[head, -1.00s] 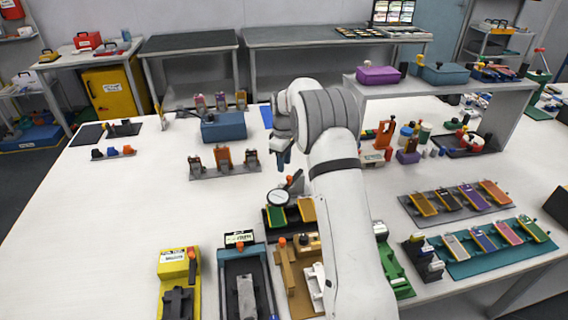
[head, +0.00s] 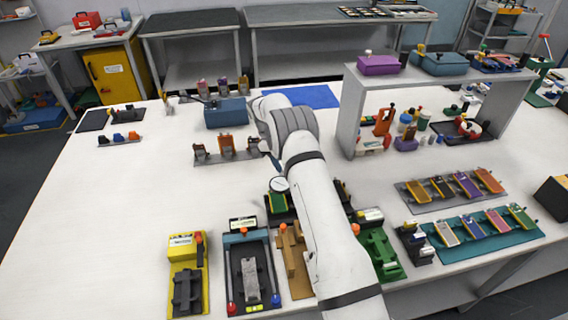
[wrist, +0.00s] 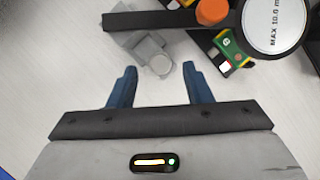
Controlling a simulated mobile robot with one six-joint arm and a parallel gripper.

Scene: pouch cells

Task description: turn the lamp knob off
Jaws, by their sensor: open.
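In the wrist view my gripper (wrist: 159,70) has its two blue fingers apart, with nothing between them. Beyond the fingertips is a grey block with a pale round cap (wrist: 160,65). Behind it lie a dark bar, an orange knob (wrist: 211,12) and a white round disc marked "MAX 10.0" (wrist: 274,25). The disc also shows in the head view (head: 279,184), beside my arm. In the head view my gripper is mostly hidden by my arm. I cannot tell which part is the lamp knob.
A yellow unit (head: 182,242) and a blue-framed fixture (head: 229,262) stand at the front. A green fixture (head: 381,262) is right of my arm. A grey shelf (head: 348,112) stands at the back right.

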